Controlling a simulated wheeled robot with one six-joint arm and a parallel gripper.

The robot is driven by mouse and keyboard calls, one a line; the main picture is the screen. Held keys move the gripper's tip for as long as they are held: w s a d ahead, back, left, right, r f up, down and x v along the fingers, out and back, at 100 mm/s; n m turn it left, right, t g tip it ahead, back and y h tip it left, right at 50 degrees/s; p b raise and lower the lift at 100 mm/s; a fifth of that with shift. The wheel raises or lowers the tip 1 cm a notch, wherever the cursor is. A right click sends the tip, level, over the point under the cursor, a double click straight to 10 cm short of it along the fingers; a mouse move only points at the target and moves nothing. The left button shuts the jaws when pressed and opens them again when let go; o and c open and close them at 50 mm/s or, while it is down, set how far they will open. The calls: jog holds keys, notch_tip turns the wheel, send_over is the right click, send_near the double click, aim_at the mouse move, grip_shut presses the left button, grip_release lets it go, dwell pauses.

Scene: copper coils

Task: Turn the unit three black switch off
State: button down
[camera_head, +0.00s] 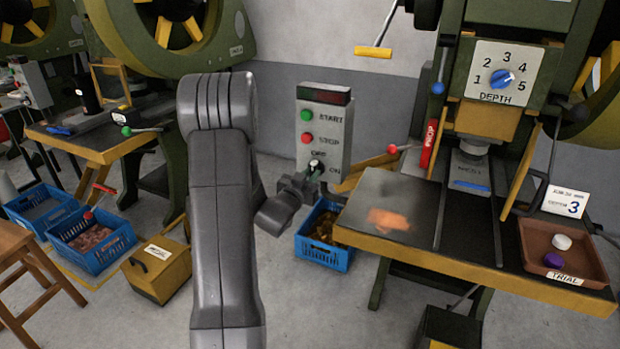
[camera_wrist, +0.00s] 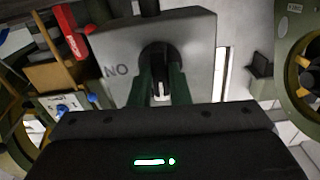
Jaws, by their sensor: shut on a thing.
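A grey control box (camera_head: 323,130) stands in the middle of the head view, with a green START button (camera_head: 306,115), a red STOP button (camera_head: 306,138) and a black switch (camera_head: 315,165) between OFF and ON labels. No unit number is readable on it. My gripper (camera_head: 312,182) reaches the switch from below. In the wrist view the box face (camera_wrist: 195,45) appears upside down, with the ON label at left. There my gripper (camera_wrist: 160,62) is shut on the black switch (camera_wrist: 155,52). The fingers partly hide the switch, so I cannot tell its exact position.
A press table (camera_head: 365,215) with an orange patch stands right of the box, carrying a brown tray (camera_head: 590,262) labelled TRIAL. A depth dial (camera_head: 502,79) is above. A blue crate (camera_head: 325,257) sits on the floor below the box. Blue crates and a yellow box (camera_head: 160,272) lie at left.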

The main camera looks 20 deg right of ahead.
jog(key=shift+f+n, duration=0.1)
jog(key=shift+n, duration=0.3)
jog(key=c, duration=1.4)
grip_release()
jog(key=shift+o, duration=0.2)
jog(key=shift+s+a, duration=0.1)
jog(key=shift+a, duration=0.05)
jog(key=v, duration=1.3)
jog(key=shift+a+b, duration=0.25)
jog(key=shift+b, duration=0.05)
jog(key=shift+d, duration=0.15)
jog(key=x, duration=1.3)
jog(key=shift+d, duration=0.25)
